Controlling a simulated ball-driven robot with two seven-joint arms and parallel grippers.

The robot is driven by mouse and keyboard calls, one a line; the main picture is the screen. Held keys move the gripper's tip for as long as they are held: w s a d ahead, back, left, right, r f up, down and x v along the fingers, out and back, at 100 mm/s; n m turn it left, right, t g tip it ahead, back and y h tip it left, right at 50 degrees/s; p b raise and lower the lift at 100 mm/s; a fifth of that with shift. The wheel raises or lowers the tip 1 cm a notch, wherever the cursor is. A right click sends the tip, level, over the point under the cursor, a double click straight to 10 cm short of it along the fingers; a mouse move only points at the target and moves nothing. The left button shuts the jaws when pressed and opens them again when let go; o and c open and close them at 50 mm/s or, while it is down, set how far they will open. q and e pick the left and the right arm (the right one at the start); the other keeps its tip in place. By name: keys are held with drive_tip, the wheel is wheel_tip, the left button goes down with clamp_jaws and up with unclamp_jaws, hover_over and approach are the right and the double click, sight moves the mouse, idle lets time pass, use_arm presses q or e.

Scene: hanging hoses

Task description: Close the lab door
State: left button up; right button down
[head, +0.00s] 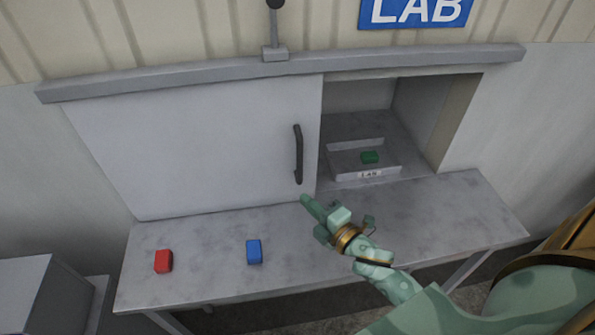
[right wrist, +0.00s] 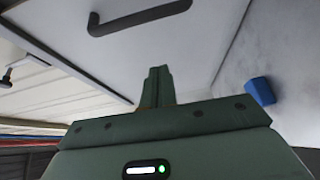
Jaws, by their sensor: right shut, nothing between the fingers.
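The lab door (head: 210,145) is a light grey sliding panel under a grey rail (head: 290,72). It covers the left part of the opening, and the right part stands open. Its dark upright handle (head: 298,155) is near the door's right edge; the handle also shows at the top of the right wrist view (right wrist: 140,17). My right gripper (head: 305,200) is shut and empty, just below the handle and apart from it, near the door's lower right corner. It also shows in the right wrist view (right wrist: 158,72). My left gripper is not in view.
Inside the opening, a grey tray (head: 345,174) labelled LAB holds a green block (head: 370,157). A red block (head: 163,261) and a blue block (head: 254,251) stand on the grey counter (head: 440,215) in front of the door. A blue LAB sign (head: 415,12) hangs above the rail.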

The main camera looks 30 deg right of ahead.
drive_tip(key=x, duration=1)
drive_tip(key=d, duration=0.1)
drive_tip(key=d+p, duration=0.1)
drive_tip(key=d, duration=0.1)
drive_tip(key=shift+s+d+r+p, duration=0.25)
drive_tip(key=shift+d+r+p, duration=0.05)
drive_tip(key=shift+d+p, duration=0.1)
